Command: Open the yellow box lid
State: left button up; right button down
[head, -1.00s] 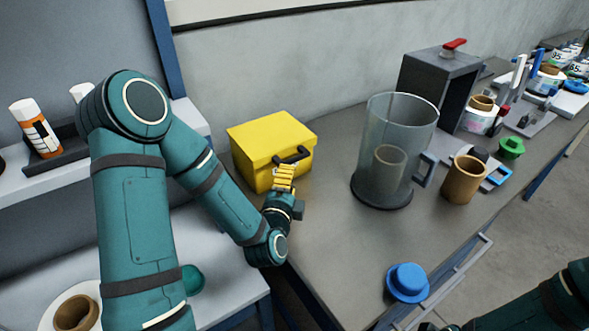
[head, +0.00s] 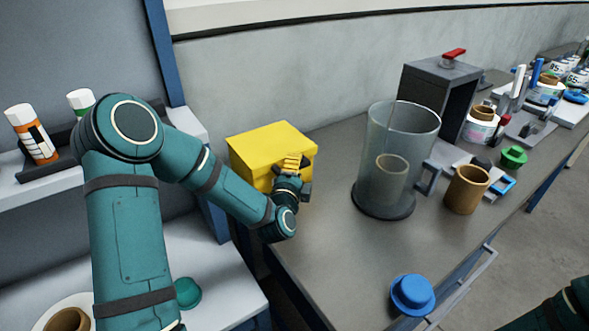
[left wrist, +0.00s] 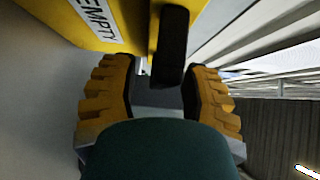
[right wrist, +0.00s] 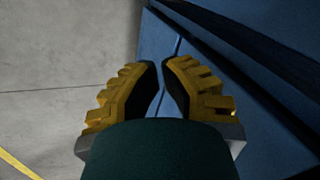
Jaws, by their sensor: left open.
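The yellow box (head: 262,152) stands on the workbench against the wall with its lid down. Its black front handle shows in the left wrist view (left wrist: 172,48), beside a white label reading "EMPTY" (left wrist: 98,18). In the head view my gripper hides the handle. My left gripper (head: 292,165) is at the box's front; it is open, with the handle between or just ahead of its fingers. I cannot tell whether they touch it. My right gripper (right wrist: 160,72) is empty, away from the box, with a narrow gap between its fingertips.
A clear jug (head: 396,150) with a brown roll inside stands right of the box. A brown cylinder (head: 465,190), a blue knob-shaped part (head: 412,294) and a dark grey stand (head: 440,90) are further right. The bench between box and jug is clear.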

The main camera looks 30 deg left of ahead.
pick_arm(q)
jog(key=shift+o, duration=0.3)
grip_shut()
jog(key=shift+r, duration=0.15)
